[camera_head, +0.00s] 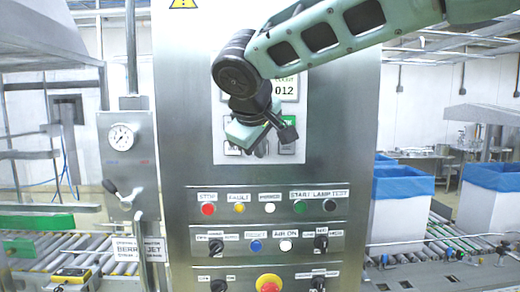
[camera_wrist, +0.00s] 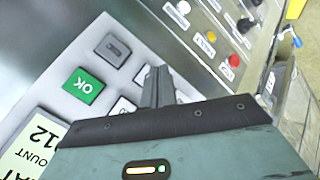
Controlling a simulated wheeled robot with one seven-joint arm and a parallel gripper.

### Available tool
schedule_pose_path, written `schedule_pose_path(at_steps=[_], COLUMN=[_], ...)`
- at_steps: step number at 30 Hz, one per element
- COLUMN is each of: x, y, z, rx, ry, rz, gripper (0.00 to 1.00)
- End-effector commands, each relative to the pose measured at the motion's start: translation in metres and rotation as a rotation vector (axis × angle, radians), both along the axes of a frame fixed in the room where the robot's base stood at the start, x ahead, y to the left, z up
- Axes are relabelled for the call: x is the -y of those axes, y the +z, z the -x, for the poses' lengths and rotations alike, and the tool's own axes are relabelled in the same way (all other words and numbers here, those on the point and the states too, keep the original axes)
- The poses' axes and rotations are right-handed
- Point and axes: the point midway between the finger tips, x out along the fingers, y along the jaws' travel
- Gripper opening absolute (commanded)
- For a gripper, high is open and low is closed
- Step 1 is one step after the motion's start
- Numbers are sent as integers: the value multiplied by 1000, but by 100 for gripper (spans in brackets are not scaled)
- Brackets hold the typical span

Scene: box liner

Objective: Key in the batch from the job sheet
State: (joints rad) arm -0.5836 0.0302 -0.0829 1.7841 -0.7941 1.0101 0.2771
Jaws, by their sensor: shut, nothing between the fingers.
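A keypad panel (camera_head: 218,155) with a small display is set into the steel cabinet. The display (camera_head: 286,92) reads "012" in the head view; the rest is behind my arm. In the wrist view the display (camera_wrist: 35,140) shows "12" and "COUNT", cut off at the edge. A green OK key (camera_wrist: 83,86) and a grey key with a dash (camera_wrist: 113,48) are in clear sight. Another pale key (camera_wrist: 122,106) is partly covered. My gripper (camera_wrist: 158,84) is shut and empty, its fingertips over the keypad beside these keys; I cannot tell whether they touch. It also shows in the head view (camera_head: 262,149).
Below the keypad are a red stop button (camera_head: 208,209), other buttons, lamps, black selector knobs and a large red emergency button (camera_head: 269,283). A white printed sign (camera_head: 127,250) is at lower left, partly legible. Blue-lined boxes (camera_head: 400,190) stand on rollers at right.

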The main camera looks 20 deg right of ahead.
Motion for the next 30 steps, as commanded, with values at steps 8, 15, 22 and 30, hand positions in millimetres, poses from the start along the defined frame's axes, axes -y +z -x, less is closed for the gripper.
schedule_pose_path(at_steps=[8, 15, 22, 30], x=[0, 0, 2, 3], y=[0, 0, 0, 0], z=[0, 0, -6, -8], rx=[0, 0, 0, 1], ry=[0, 0, -1, 0], rz=[0, 0, -1, -1], gripper=[0, 0, 0, 0])
